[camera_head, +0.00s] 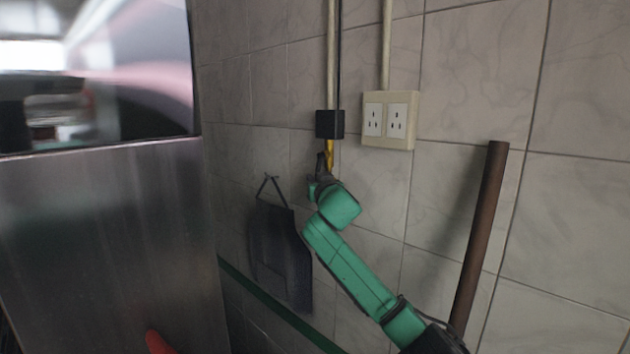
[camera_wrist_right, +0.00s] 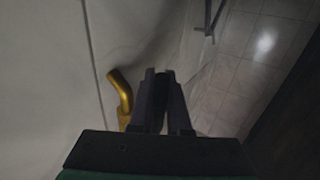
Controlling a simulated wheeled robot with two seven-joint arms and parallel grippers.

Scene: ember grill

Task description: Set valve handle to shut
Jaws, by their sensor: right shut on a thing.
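A yellow valve part (camera_head: 330,150) shows below a black box (camera_head: 329,124) on the tiled wall. In the right wrist view, a bent yellow piece (camera_wrist_right: 122,92) stands just left of my right gripper (camera_wrist_right: 160,76). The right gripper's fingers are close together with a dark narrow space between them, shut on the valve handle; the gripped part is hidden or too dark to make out. In the head view my right gripper (camera_head: 325,166) is at the lower end of the yellow part, and its wrist covers what lies below. My left gripper is not in view.
A double socket (camera_head: 390,120) is right of the black box. A brown pole (camera_head: 480,235) stands farther right. A dark apron (camera_head: 280,255) hangs left of my right arm. A large metal cabinet (camera_head: 110,240) fills the left. A red shape (camera_head: 158,342) shows at the bottom.

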